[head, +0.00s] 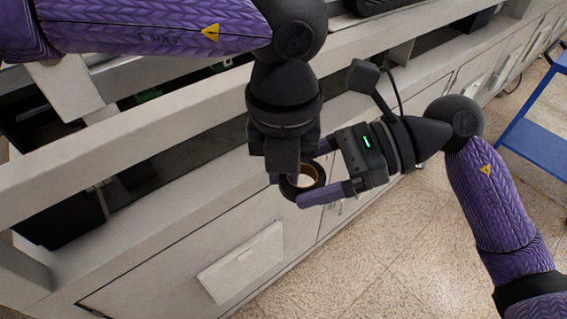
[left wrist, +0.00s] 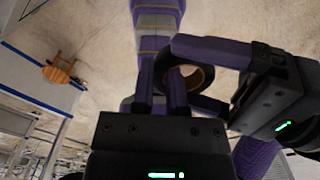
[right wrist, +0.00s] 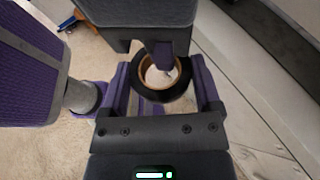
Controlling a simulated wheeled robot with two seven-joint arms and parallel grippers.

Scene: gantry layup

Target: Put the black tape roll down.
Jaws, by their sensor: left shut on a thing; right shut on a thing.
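The black tape roll (head: 287,188), a black ring with a tan core, is in the air in front of the pale gantry side. My left gripper (head: 290,174) reaches down to it from above and is shut on its wall. My right gripper (head: 310,184) reaches in from the right and is shut across its outside. In the right wrist view the roll (right wrist: 166,97) sits between my right fingers, with a left finger in its hole. In the left wrist view the roll (left wrist: 206,77) is partly hidden by fingers of both grippers.
A long pale gantry beam (head: 150,142) runs diagonally behind my arms, with cabinet panels (head: 165,270) below it. Dark recesses lie behind the beam. A blue cart (head: 545,140) stands at the far right. The speckled floor (head: 400,260) is open below.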

